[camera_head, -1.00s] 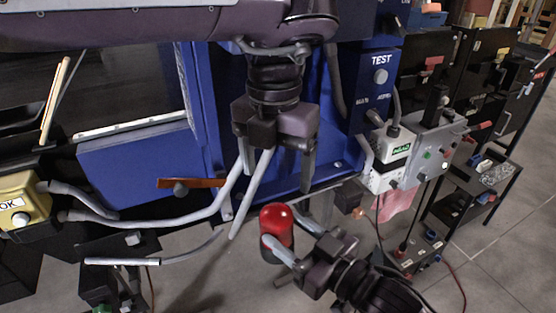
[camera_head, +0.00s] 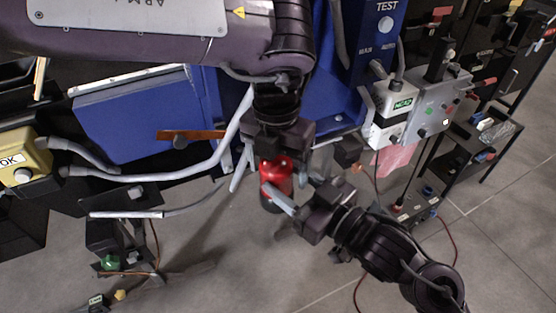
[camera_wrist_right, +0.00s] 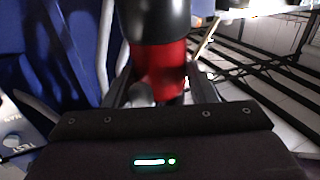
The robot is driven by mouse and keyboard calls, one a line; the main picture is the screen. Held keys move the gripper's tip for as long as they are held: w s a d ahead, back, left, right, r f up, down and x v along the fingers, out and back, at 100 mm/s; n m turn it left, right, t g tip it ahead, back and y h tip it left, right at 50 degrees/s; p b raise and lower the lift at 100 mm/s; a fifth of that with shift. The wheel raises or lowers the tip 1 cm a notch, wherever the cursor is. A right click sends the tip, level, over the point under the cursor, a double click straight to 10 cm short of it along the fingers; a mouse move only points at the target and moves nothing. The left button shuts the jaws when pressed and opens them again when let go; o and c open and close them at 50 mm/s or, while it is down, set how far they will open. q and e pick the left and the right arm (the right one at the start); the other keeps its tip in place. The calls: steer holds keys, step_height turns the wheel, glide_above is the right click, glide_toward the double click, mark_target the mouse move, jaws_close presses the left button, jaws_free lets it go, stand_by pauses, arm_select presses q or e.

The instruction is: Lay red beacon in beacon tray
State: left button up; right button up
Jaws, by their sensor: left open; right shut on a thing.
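The red beacon (camera_head: 275,172) has a red dome and a dark base, and hangs above the floor in the middle of the head view. My right gripper (camera_head: 283,197) is shut on it from the lower right. The beacon (camera_wrist_right: 160,68) also fills the upper middle of the right wrist view, between the fingers of my right gripper (camera_wrist_right: 158,88). My left gripper (camera_head: 272,165) is open, pointing down around the beacon's top. The left fingers partly hide the dome, and I cannot tell whether they touch it. I cannot pick out the beacon tray for certain.
A blue cabinet (camera_head: 140,115) with an orange lever (camera_head: 192,134) stands behind. A yellow box marked OK (camera_head: 25,165) is at the left. A grey control box (camera_head: 440,100) and a black rack (camera_head: 470,150) stand at the right. The floor (camera_head: 290,275) below is open.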

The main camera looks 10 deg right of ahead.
arm_select(q)
steer(key=c, duration=1.1)
steer(key=shift+c, duration=0.5)
arm_select(e)
steer(key=o, duration=1.2)
